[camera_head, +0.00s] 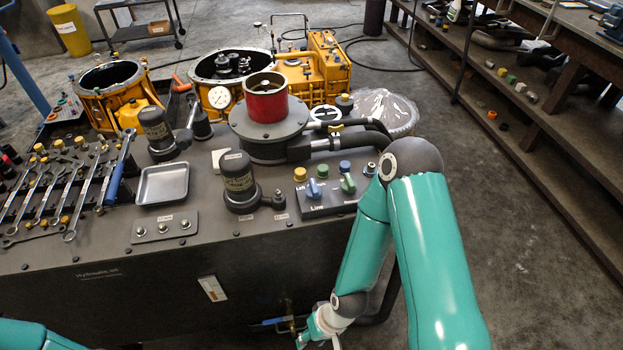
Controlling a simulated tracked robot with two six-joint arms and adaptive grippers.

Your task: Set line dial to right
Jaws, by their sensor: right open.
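The line dial (313,189) is a blue knob on a dark control box on the bench top, above the word "Line". Its grip looks tilted towards the upper left, near the label "Left"; the right-hand label is too small to read surely. A green knob (348,184) sits to its right on the same box. My right gripper (318,338) is low in front of the bench, well below and apart from the dial, open and partly cut off by the bottom edge. Only a teal link of my left arm shows at the bottom left; its gripper is out of view.
Yellow, green and blue buttons (322,171) stand behind the dials. A black cylinder (238,180) stands left of the box, and a red cylinder (266,98) with hoses behind it. A blue-handled valve (272,321) is beside my right gripper. Wrenches (85,195) lie at left.

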